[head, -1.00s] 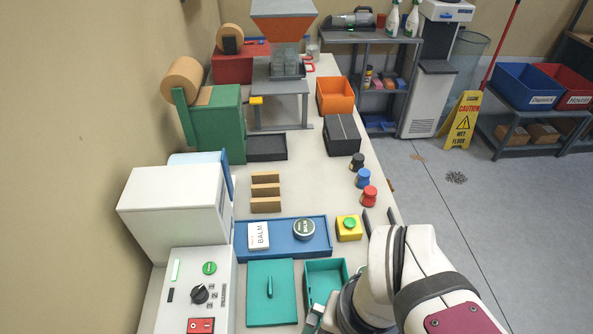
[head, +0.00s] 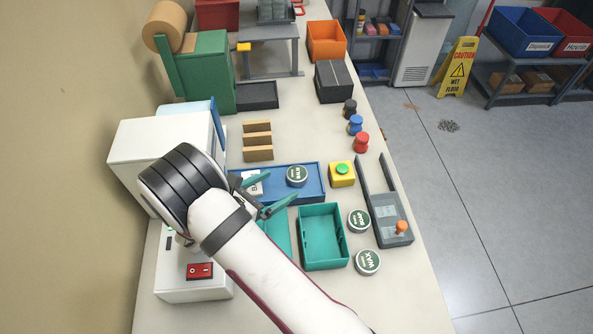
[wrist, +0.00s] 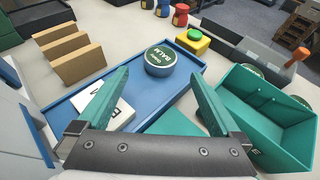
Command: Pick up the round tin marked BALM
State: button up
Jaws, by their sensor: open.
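The round tin marked BALM (head: 297,175) sits in the right part of the blue tray (head: 312,194). Its dark green lid with white lettering also shows in the wrist view (wrist: 160,57). A white box (head: 252,188) lies in the tray's left part, partly hidden by my gripper in the head view. My gripper (head: 268,193) is open and empty, with its teal fingers over the near left side of the tray. In the wrist view the tin lies beyond the fingertips, about midway between them, untouched.
An open teal bin (head: 323,238) stands in front of the tray. Two more green-lidded tins, one (head: 359,220) and another marked WAX (head: 367,262), stand to its right. A yellow box with a green button (head: 342,173) stands right of the tray, and wooden dividers (head: 257,141) behind it.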

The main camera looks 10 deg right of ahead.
aim_at(293, 176)
jog(key=x, duration=0.7)
jog(key=c, duration=1.4)
jog(key=shift+c, duration=0.2)
